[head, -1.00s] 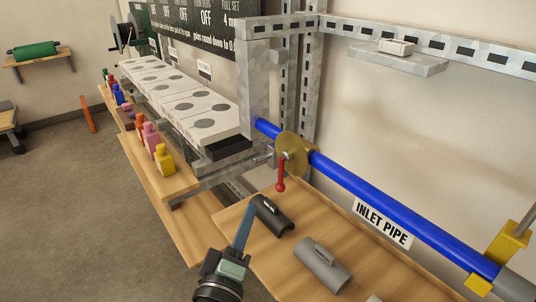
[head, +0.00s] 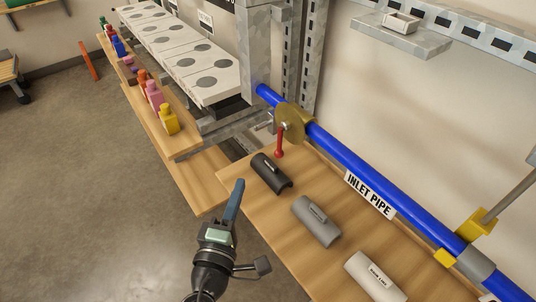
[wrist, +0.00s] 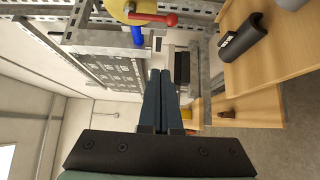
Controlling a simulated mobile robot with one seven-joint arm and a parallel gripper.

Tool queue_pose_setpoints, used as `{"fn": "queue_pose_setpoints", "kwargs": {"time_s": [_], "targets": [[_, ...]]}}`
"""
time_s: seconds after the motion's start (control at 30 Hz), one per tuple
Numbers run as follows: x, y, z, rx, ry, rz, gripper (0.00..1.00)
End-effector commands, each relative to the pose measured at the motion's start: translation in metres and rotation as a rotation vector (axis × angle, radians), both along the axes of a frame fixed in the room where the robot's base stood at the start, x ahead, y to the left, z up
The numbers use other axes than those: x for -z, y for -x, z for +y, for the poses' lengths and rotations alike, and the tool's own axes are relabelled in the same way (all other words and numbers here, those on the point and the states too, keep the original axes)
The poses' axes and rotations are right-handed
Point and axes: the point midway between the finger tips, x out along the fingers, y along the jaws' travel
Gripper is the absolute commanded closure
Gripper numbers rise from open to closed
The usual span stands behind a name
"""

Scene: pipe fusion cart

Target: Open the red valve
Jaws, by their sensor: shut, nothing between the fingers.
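The red valve handle (head: 279,143) hangs down from a round brass valve body (head: 290,122) on the blue inlet pipe (head: 340,158). In the wrist view the red handle (wrist: 158,19) shows at the top, beside the brass body (wrist: 130,8). My gripper (head: 239,183) is shut and empty. It is in front of the wooden shelf's edge, nearer the camera and to the lower left of the handle, apart from it. The shut fingers (wrist: 160,75) also show in the wrist view.
Black (head: 271,173) and grey (head: 316,221) half-pipe pieces and a light labelled one (head: 375,277) lie on the wooden shelf (head: 262,208) below the pipe. Several coloured bottles (head: 168,120) stand on a ledge to the left. Open floor (head: 95,180) lies left of my arm.

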Motion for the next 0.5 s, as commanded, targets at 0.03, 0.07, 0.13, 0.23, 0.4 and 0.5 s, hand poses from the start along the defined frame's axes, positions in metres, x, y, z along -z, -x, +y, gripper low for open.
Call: {"fn": "queue_pose_setpoints", "kwargs": {"time_s": [0.03,0.07,0.13,0.23,0.4,0.5], "targets": [[-0.002,-0.006,-0.001,0.001,-0.001,-0.002,1.0],[-0.002,-0.01,-0.002,0.001,-0.001,-0.002,1.0],[-0.003,-0.021,-0.005,0.003,-0.001,-0.002,1.0],[-0.003,-0.041,-0.009,0.003,-0.001,-0.002,1.0],[-0.003,-0.075,-0.017,0.004,-0.001,-0.002,1.0],[-0.003,-0.093,-0.02,0.003,-0.003,-0.003,1.0]]}}
